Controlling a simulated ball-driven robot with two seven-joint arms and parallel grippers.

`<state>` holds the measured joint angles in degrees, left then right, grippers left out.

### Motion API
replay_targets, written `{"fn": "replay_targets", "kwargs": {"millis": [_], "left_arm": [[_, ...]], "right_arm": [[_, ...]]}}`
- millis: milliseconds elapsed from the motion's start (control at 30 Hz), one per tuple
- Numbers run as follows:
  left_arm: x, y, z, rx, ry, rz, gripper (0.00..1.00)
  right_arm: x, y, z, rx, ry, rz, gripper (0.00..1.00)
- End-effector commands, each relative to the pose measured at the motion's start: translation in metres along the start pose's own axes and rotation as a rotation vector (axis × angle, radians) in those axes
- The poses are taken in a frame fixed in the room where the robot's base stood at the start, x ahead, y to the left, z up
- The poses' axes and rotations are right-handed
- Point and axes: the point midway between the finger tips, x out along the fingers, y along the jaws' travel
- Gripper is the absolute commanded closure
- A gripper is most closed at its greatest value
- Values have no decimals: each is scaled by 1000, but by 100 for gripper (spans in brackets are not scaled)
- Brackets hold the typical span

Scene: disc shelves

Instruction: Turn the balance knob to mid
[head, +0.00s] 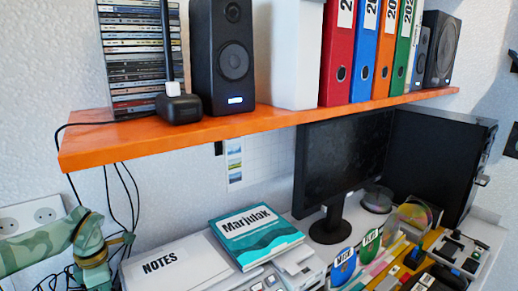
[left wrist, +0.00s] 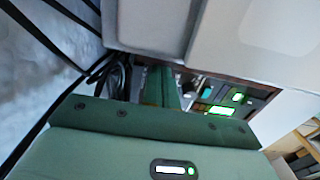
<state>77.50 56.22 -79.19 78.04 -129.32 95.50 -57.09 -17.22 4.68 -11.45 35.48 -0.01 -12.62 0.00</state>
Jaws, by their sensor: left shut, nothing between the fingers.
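I cannot single out the balance knob in either view. In the left wrist view, a dark panel (left wrist: 262,96) with bright green lit displays (left wrist: 220,110) and small pale controls lies just beyond my left gripper (left wrist: 164,86). The green fingers of that gripper are together with nothing between them, close to the panel's left side; I cannot tell whether they touch anything. In the head view only my camouflage-patterned left arm comes in at the lower left, by the wall socket. My right gripper is not in view.
An orange shelf (head: 285,122) with discs, speakers and binders runs above the desk. Below are a monitor (head: 342,160), a black computer case (head: 440,160), a Marjulak book (head: 255,235) and a NOTES box (head: 175,265). Loose cables (head: 130,195) hang near my left arm.

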Motion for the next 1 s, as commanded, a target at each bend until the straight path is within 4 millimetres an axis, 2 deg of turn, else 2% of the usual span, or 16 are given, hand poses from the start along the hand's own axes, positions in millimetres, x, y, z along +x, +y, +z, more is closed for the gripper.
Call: {"fn": "replay_targets", "kwargs": {"millis": [1000], "left_arm": [[0, -1, -7, -1, 1, -1, 100]], "right_arm": [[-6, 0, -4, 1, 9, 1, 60]]}}
